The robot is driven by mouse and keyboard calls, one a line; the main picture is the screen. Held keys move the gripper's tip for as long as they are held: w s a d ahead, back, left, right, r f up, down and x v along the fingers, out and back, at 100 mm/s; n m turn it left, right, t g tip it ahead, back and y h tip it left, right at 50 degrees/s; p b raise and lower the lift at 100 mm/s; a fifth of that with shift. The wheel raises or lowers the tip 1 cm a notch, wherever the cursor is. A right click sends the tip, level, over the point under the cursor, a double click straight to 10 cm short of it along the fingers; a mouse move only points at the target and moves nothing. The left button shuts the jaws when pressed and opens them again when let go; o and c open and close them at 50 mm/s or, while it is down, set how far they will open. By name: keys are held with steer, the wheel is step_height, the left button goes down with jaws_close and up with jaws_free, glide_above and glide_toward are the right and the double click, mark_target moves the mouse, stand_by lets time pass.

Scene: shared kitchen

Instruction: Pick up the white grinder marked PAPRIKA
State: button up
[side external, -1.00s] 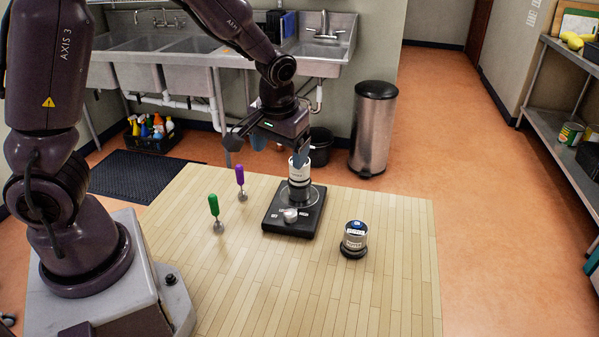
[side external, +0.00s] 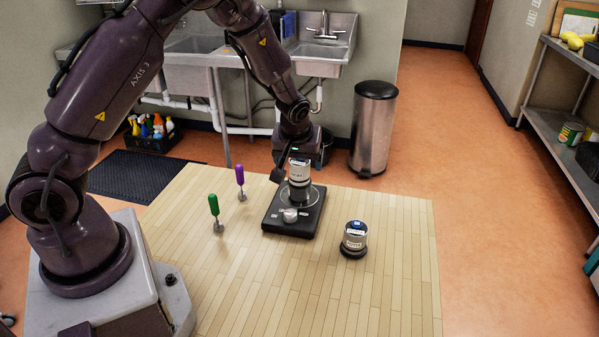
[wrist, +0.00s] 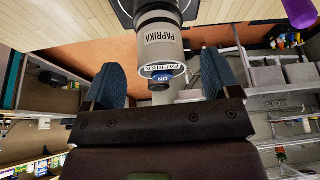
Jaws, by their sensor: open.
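The white grinder marked PAPRIKA (side external: 299,173) stands upright on a black appliance with a round plate (side external: 280,222). In the wrist view the grinder (wrist: 160,42) shows PAPRIKA on its side and on its top rim, with a blue cap on top. My gripper (wrist: 161,78) is open, its two blue fingers to either side of the grinder's top end with gaps on both sides. It holds nothing. In the side view one dark finger shows left of the grinder; the other is hidden.
A second, similar grinder (side external: 355,240) stands on the wooden table at right, its label too small to read surely. A green-handled tool (side external: 214,211) and a purple-handled tool (side external: 240,182) stand at left. The table's front is clear.

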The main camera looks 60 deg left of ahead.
mark_target(300, 169)
steer(key=x, duration=0.4)
steer(key=shift+w+a+f, duration=0.15)
steer(key=shift+a+f, duration=0.1)
